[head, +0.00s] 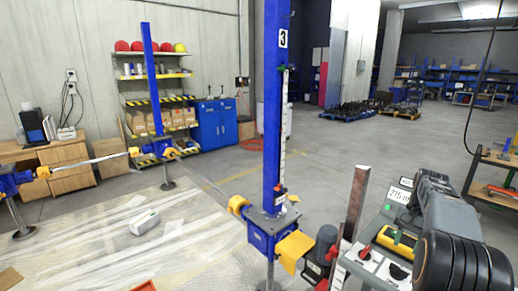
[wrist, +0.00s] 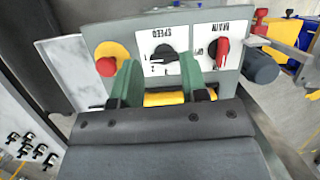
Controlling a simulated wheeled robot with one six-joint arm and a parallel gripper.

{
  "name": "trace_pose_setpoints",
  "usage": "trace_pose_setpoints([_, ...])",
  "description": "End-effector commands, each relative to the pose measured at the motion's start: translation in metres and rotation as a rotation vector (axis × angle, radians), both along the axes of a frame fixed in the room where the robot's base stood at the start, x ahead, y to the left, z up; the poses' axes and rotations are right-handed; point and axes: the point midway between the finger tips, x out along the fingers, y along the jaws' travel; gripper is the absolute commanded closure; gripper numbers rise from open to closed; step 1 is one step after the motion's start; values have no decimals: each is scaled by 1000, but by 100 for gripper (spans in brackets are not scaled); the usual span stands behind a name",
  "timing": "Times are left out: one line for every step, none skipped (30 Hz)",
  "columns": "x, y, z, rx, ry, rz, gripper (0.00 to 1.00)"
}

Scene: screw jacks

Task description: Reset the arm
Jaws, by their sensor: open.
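My gripper (wrist: 160,78) is in the wrist view, its two green fingers apart and pointing at a grey control panel (wrist: 228,88). A yellow part (wrist: 166,98) shows low between the fingers; I cannot tell whether they touch it. The panel carries a red button on a yellow disc (wrist: 107,66), a black SPEED knob (wrist: 166,54) and a red MAIN switch (wrist: 221,50). In the head view my arm reaches over the panel (head: 345,260) at the lower right and hides the fingers.
A blue screw jack column (head: 275,110) marked 3 stands left of the panel. Another blue jack column (head: 152,75) stands farther back. A grey-white box (head: 145,222) lies on the pale floor mat. A workbench (head: 495,165) is at the right edge.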

Motion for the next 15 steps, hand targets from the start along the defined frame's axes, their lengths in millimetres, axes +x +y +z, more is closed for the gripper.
trace_pose_setpoints([-1, -2, -12, 1, 1, 3, 60])
trace_pose_setpoints([-2, -3, -18, -2, -2, 6, 60])
trace_pose_setpoints([-3, -3, -24, -4, -6, 10, 60])
trace_pose_setpoints([-4, -3, -26, -9, -13, 13, 60])
trace_pose_setpoints([-6, -3, -29, -13, -18, 17, 60])
trace_pose_setpoints([-8, -2, -33, -19, -25, 23, 60])
trace_pose_setpoints([-9, 0, -34, -26, -33, 31, 60])
trace_pose_setpoints([-10, 3, -36, -31, -41, 39, 60])
trace_pose_setpoints([-12, 7, -38, -40, -51, 53, 60])
trace_pose_setpoints([-14, 11, -39, -47, -61, 65, 60])
trace_pose_setpoints([-15, 15, -40, -56, -70, 76, 60])
trace_pose_setpoints([-17, 21, -40, -66, -85, 94, 60])
trace_pose_setpoints([-19, 27, -40, -75, -96, 109, 60])
trace_pose_setpoints([-22, 32, -40, -85, -109, 125, 60])
trace_pose_setpoints([-25, 41, -40, -97, -127, 146, 60])
